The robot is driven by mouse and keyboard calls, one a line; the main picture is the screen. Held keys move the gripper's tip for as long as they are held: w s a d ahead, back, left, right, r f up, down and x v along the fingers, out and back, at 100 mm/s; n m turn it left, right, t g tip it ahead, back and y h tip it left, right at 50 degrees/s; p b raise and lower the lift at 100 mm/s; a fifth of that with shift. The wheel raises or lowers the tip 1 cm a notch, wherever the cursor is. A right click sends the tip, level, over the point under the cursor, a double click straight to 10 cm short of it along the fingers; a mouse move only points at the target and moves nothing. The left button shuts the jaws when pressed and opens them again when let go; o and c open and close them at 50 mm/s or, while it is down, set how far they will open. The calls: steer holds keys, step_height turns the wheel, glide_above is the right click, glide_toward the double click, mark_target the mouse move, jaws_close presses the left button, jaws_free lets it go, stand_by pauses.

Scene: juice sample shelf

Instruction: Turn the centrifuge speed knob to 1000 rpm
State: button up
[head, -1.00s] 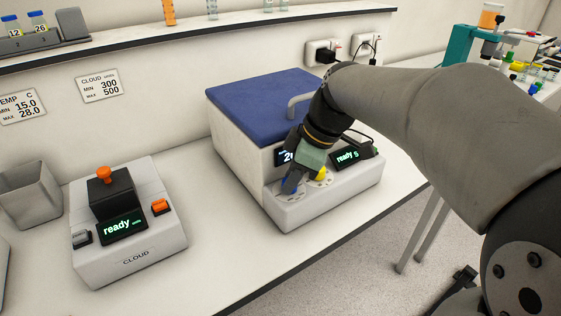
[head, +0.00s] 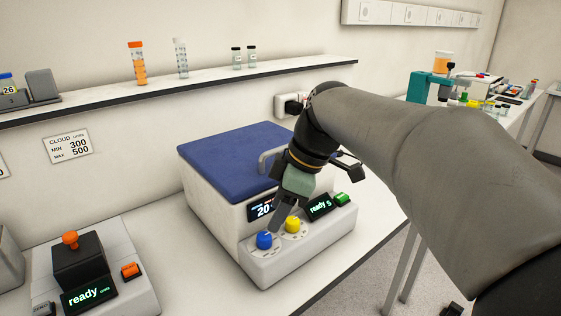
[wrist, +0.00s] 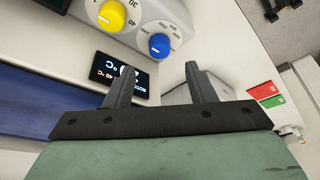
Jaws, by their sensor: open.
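The centrifuge (head: 215,205) is a white box with a blue lid and a sloping front panel. The panel carries a blue knob (head: 264,240) at left and a yellow knob (head: 293,225) to its right, each on a marked dial. In the wrist view, the yellow knob (wrist: 111,16) and blue knob (wrist: 159,45) show at the top. A display (head: 261,208) beginning "20" is partly hidden by my gripper. My gripper (head: 277,223) is open and empty, by the panel and near the knobs, touching neither visibly.
A "ready" display (head: 320,207) and green button (head: 342,199) sit right of the knobs. The CLOUD device (head: 125,255) with orange buttons stands at left. A shelf (head: 200,85) with vials runs above. The bench between the devices is clear.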

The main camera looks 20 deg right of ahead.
steer(key=p+v, duration=0.1)
steer(key=v, duration=1)
steer(key=s+a+f+m+h+p, duration=0.1)
steer(key=s+a+f+m+p, duration=0.1)
steer(key=f, duration=0.5)
steer(key=s+a+f+m+g+h+p, duration=0.1)
steer(key=s+a+f+m+p, duration=0.1)
steer(key=s+f+m, duration=0.3)
steer(key=s+a+f+m+h+p, duration=0.1)
steer(key=s+a+f+m+p, duration=0.1)
steer(key=f, duration=0.7)
steer(key=s+a+m, duration=0.1)
steer(key=s+m, duration=0.1)
steer(key=m, duration=0.1)
steer(key=shift+s+a+f+g+h, duration=0.2)
steer(key=shift+s+g+h, duration=0.1)
steer(key=shift+h, duration=0.1)
